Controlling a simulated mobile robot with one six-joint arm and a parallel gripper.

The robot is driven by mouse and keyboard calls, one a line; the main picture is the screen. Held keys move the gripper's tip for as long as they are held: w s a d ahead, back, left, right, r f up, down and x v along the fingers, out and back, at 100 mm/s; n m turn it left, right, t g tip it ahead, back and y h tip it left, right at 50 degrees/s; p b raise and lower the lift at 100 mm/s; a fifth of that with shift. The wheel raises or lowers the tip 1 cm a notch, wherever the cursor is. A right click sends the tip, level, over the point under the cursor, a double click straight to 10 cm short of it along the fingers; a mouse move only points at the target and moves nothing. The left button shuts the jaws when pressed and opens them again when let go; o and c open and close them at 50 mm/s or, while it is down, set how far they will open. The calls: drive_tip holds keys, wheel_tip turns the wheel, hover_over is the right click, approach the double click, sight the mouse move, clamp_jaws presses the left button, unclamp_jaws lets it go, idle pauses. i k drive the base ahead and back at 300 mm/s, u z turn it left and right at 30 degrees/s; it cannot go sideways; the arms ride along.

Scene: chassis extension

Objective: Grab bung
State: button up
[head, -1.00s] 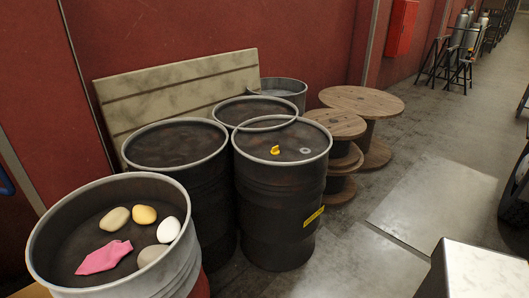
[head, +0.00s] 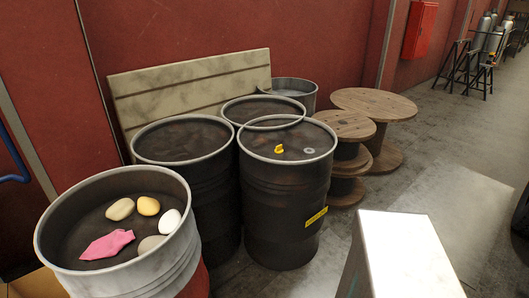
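A small yellow bung (head: 279,149) lies or stands on the dark top of the front right drum (head: 288,200). A small grey ring or hole (head: 308,151) shows on the same drum top, right of the bung. That drum has a yellow label (head: 315,217) low on its side. My gripper is not in view. A pale grey block-shaped part, perhaps mine, shows at the bottom right, apart from the drum.
An open drum (head: 52,229) at the front left holds several stones and a pink cloth (head: 107,245). More drums (head: 183,140) stand close behind, by a leaning board (head: 190,83). Wooden spools (head: 374,103) stand to the right. Clear floor (head: 436,200) lies further right.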

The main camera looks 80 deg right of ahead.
sight(279, 150)
drive_tip(key=u, duration=0.8)
drive_tip(key=k, duration=1.55)
drive_tip(key=z, duration=1.2)
drive_tip(key=i, duration=0.5)
drive_tip(key=u, duration=0.15)
